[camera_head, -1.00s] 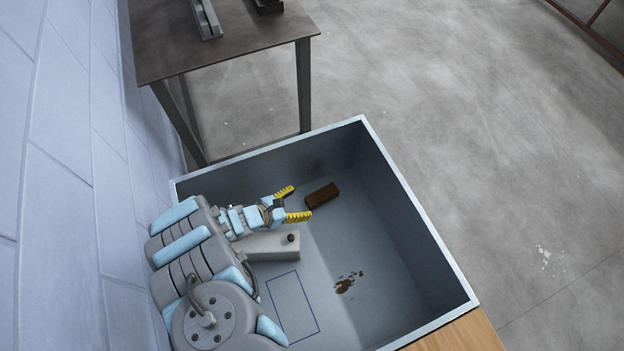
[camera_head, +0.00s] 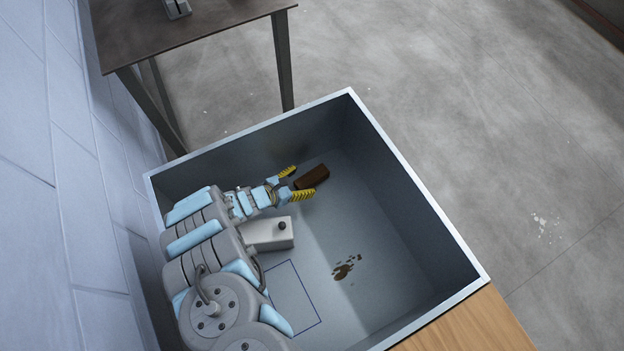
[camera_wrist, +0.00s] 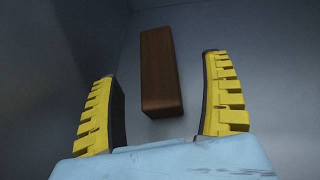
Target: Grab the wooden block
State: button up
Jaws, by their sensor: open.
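The wooden block (camera_head: 312,177) is a dark brown bar lying on the floor of the grey bin (camera_head: 413,205), near its far corner. My gripper (camera_head: 296,183) is open, with yellow ridged fingers, just left of the block in the head view. In the wrist view the block (camera_wrist: 160,70) stretches away from between the two fingers (camera_wrist: 162,100), its near end between the fingertips. A gap shows on each side of it, wider on the right. I cannot tell the exact height of the fingers above the floor.
A grey box-like fixture (camera_head: 270,233) with a dark knob sits below my gripper in the picture. Brown stains (camera_head: 346,268) and a blue outlined rectangle (camera_head: 295,298) mark the bin floor. The bin walls stand close behind the block. A table (camera_head: 200,30) stands beyond the bin.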

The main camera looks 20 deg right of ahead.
aim_at(311, 177)
jog(key=shift+w+d+f+b, duration=0.2)
jog(key=shift+d+f+b, duration=0.1)
jog(key=shift+f, duration=0.05)
jog(key=b+x, duration=0.2)
jog(key=x, duration=0.2)
jog(key=shift+w+f, duration=0.1)
jog(key=shift+f, duration=0.15)
jog(key=shift+d, duration=0.15)
jog(key=shift+w, duration=0.1)
jog(key=c, duration=1.4)
